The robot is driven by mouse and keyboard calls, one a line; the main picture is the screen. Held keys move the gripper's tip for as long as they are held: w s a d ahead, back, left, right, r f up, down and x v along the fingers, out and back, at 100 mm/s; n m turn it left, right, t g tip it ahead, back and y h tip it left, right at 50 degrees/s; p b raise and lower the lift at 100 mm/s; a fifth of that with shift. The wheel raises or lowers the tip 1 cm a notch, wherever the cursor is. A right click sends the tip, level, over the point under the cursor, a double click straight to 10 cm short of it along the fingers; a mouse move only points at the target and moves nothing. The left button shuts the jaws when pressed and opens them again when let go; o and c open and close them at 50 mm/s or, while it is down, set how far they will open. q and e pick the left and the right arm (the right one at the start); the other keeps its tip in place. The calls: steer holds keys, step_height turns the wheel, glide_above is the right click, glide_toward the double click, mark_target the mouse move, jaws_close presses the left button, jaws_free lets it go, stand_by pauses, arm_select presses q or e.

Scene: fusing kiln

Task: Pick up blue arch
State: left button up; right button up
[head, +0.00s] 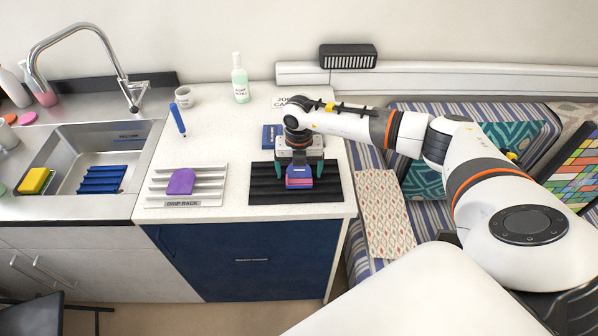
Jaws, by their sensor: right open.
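A small blue piece (299,171), which looks like the blue arch, is on or just above a dark ribbed mat (334,186) on the white counter. A pink piece (299,183) shows at its near edge; I cannot tell whether they touch. My right gripper (300,174) points down over the mat, its open fingers on either side of the blue piece. The gripper body hides part of the piece, and finger contact cannot be told. My left gripper is not in view.
A drip rack (208,188) with a purple rounded piece (181,181) stands left of the mat. A blue flat item (268,138) lies behind it. The counter between is clear.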

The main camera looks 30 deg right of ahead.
steer(key=c, duration=1.1)
steer(key=shift+c, duration=0.2)
steer(key=shift+r, duration=0.1)
